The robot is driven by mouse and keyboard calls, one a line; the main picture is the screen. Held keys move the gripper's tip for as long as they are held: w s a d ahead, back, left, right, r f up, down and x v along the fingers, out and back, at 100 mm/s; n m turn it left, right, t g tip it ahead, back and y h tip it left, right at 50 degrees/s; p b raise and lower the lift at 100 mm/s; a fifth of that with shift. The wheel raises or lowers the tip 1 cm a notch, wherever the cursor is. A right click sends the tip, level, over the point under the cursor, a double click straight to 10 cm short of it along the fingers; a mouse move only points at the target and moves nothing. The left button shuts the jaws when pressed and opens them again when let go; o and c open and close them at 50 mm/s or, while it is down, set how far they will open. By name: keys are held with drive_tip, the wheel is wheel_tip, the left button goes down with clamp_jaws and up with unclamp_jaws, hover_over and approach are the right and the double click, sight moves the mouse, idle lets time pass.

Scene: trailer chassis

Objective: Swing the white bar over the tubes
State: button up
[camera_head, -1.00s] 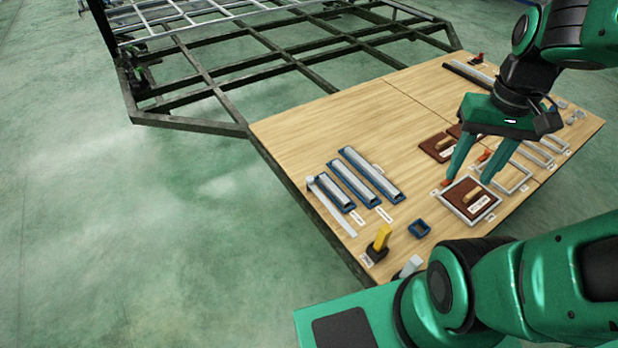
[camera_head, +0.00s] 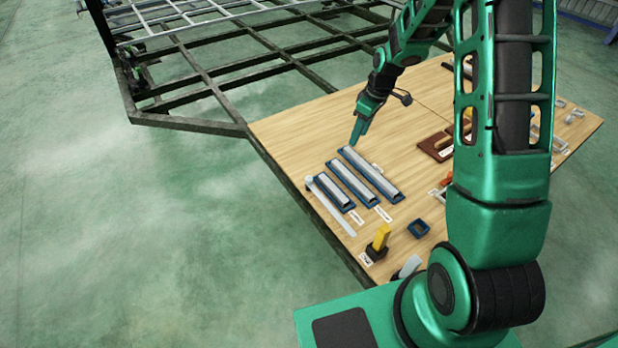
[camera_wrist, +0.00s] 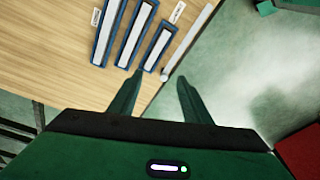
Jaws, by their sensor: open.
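The white bar (camera_head: 333,207) lies along the table's left edge, beside the tubes and apart from them. Its far end has a rounded knob. Three pale tubes (camera_head: 333,191) (camera_head: 353,181) (camera_head: 372,173) lie side by side in blue holders to its right. My gripper (camera_head: 355,138) is above the table near the far end of the tubes. In the wrist view my gripper (camera_wrist: 160,80) is open and empty. There the knob end of the white bar (camera_wrist: 190,40) appears just beyond the gap between the fingers, with the tubes (camera_wrist: 134,33) to its left.
A yellow-topped block (camera_head: 380,238) and a small blue square frame (camera_head: 419,228) stand near the front edge. Brown boards (camera_head: 436,147) lie to the right, partly behind my arm. The wooden table (camera_head: 300,130) is bare at the far left. A dark metal frame (camera_head: 240,75) adjoins it.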

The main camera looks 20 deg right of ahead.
sight(309, 178)
drive_tip(key=w+a+f+n, duration=0.1)
drive_tip(key=w+a+f, duration=0.2)
drive_tip(key=f, duration=0.6)
drive_tip(key=w+a+f+n+y, duration=0.1)
drive_tip(key=w+a+f, duration=0.3)
drive_tip(key=f, duration=0.5)
drive_tip(key=w+a+f+n+y, duration=0.1)
drive_tip(key=w+a+f+n, duration=0.1)
drive_tip(key=a+f, duration=0.4)
drive_tip(key=shift+w+f+n, duration=0.2)
drive_tip(key=shift+w+f, duration=0.15)
drive_tip(key=shift+f, duration=0.55)
drive_tip(key=shift+w+f+n, duration=0.2)
drive_tip(key=shift+w+f, duration=0.1)
drive_tip(key=shift+f, duration=0.6)
